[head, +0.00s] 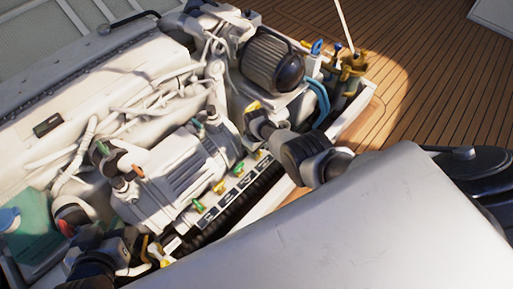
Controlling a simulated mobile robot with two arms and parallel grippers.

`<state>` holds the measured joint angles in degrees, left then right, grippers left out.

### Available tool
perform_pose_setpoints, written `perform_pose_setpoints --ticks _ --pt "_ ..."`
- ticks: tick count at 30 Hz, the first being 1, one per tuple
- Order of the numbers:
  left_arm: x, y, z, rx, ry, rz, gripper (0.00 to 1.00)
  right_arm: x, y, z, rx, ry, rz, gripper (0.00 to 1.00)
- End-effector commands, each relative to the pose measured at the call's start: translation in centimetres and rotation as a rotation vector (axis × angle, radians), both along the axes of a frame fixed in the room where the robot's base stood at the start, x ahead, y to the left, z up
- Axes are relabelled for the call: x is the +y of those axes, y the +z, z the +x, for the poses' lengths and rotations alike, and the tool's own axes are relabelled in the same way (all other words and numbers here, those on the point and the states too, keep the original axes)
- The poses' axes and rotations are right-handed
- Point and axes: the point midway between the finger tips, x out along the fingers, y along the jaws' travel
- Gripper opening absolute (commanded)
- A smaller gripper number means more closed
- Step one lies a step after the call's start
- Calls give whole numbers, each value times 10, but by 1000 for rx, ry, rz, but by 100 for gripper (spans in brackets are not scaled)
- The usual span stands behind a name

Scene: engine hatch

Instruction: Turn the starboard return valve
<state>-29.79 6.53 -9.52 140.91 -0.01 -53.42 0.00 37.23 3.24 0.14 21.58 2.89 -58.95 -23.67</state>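A row of small valves with green and yellow handles runs along a strip of dark labels on the near side of the engine. A green handle (198,205) and a yellow handle (219,187) show there, with another green handle (239,169) and a yellow one (258,155) farther up. The label text is too small to read, so I cannot tell which is the starboard return valve. My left gripper (150,258) is low at the left, near the strip's lower end. My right gripper (258,117) is beyond the strip's upper end, partly hidden by its own wrist. Neither grip shows clearly.
The grey engine block (188,168) with pipes fills the left and middle. A dark ribbed cylinder (270,62), blue hoses (318,97) and brass fittings (349,65) stand at its upper right. A pale hatch edge (352,112) borders open wooden deck (425,60).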

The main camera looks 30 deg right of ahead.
Motion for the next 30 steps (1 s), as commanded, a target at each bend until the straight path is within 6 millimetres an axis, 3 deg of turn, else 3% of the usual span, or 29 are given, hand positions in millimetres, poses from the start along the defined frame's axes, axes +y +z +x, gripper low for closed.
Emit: perform_pose_setpoints --ticks 6,11,21,26,27,30 --pt "0 0 -1 12 -1 2 27 0 2 0 -1 0 0 40" --pt "7 -10 -17 139 8 33 27 0 9 0 -1 -1 0 40" --pt "27 -33 -74 538 40 117 27 0 30 1 -2 -1 0 40" --pt "35 -10 -99 687 51 146 27 0 68 0 -2 -1 0 40" --pt "34 -29 -94 689 49 146 27 0 64 0 0 -1 0 40" --pt "32 -50 -86 696 47 146 27 0 72 0 0 -1 -1 40"
